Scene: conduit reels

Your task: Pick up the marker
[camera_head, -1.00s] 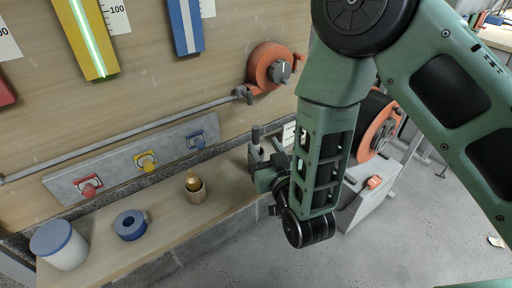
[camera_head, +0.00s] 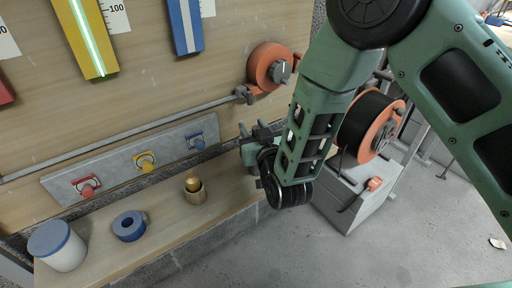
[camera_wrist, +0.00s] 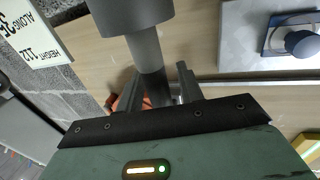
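A grey, stepped upright cylinder (camera_wrist: 146,52), which I take to be the marker, shows in the wrist view. It has a wide part at the picture's top and a narrower, darker end between my fingers. My gripper (camera_wrist: 160,82) is open, with one finger on each side of that end. A gap shows on the right side; contact on the left cannot be told. In the head view my gripper (camera_head: 254,132) is at the right end of the wooden shelf, and the cylinder cannot be told apart from the dark fingers.
The shelf (camera_head: 165,222) holds a white jar (camera_head: 64,253) with a blue lid, a blue ring (camera_head: 129,226) and a wooden cup (camera_head: 196,194). A rail (camera_head: 120,134) and a knob panel (camera_head: 115,172) are on the wall. An orange reel (camera_head: 268,66) is above; another (camera_head: 382,130) stands right.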

